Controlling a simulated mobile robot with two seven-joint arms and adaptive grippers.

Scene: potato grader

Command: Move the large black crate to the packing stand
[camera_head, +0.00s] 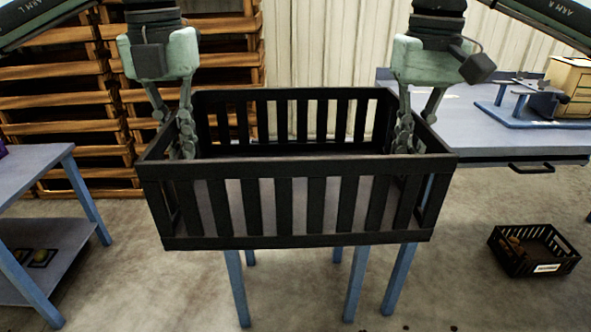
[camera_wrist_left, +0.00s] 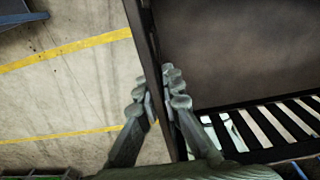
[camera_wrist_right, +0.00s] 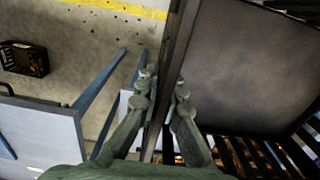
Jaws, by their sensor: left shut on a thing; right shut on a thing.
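The large black crate (camera_head: 300,165), with slatted sides, hangs level between my two arms in the middle of the head view. It looks empty. My left gripper (camera_head: 180,142) is shut on the crate's left end wall. My right gripper (camera_head: 408,138) is shut on its right end wall. The wrist views show each end wall between the fingers, the left one (camera_wrist_left: 147,45) and the right one (camera_wrist_right: 181,45). Several blue legs (camera_head: 237,288) show below the crate. What they carry is mostly hidden, so I cannot tell whether the crate touches it.
A blue table (camera_head: 25,180) with a lower shelf stands at the left. A grey-blue bench (camera_head: 450,125) with a blue fixture (camera_head: 530,110) is close at the right. A small black crate (camera_head: 535,250) lies on the floor at the right. Wooden racks (camera_head: 60,100) stand behind.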

